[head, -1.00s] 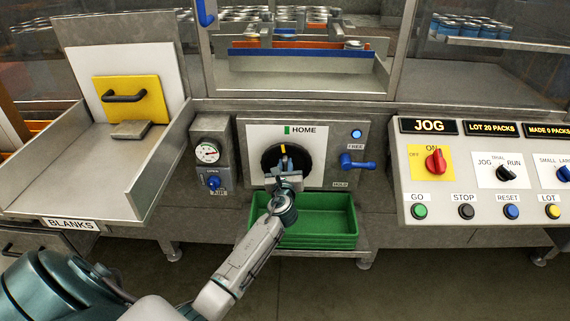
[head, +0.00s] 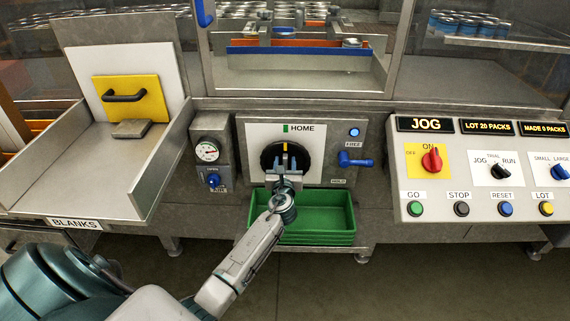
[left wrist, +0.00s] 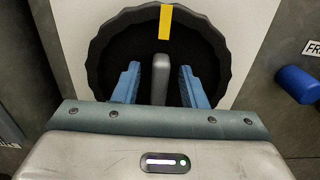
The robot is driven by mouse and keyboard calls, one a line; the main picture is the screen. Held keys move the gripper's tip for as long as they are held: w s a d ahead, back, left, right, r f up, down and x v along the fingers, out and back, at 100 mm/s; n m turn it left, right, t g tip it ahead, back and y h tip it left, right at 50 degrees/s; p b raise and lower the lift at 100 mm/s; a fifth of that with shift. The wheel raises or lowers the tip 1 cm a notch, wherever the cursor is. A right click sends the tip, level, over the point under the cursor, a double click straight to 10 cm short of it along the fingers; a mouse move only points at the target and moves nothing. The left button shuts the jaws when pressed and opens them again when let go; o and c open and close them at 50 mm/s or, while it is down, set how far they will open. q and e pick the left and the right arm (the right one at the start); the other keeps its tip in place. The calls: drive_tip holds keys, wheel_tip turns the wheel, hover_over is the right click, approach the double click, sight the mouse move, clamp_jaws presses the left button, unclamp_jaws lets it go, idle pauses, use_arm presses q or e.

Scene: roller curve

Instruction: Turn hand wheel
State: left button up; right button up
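The black hand wheel (head: 268,156) sits on a white panel under the HOME label (head: 302,128). Its yellow mark (head: 285,147) points up, in line with the green HOME mark (head: 285,128). In the left wrist view the wheel (left wrist: 98,65) shows with its yellow mark (left wrist: 166,22) near the top and a grey grip bar (left wrist: 160,82) in the middle. My left gripper (head: 286,168) is in front of the wheel. Its blue fingers (left wrist: 159,85) are open, one on each side of the bar, with gaps to it. My right gripper is not in view.
A blue lever (head: 356,161) lies between FREE and HOLD, right of the wheel; a blue lamp (head: 354,132) is above it. A green bin (head: 320,218) sits below. A gauge (head: 207,150) is at left, and the control panel (head: 480,180) reads JOG.

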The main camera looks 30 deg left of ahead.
use_arm(q)
drive_tip(key=v, duration=1)
drive_tip(key=shift+s+d, duration=0.2)
drive_tip(key=shift+s, duration=0.15)
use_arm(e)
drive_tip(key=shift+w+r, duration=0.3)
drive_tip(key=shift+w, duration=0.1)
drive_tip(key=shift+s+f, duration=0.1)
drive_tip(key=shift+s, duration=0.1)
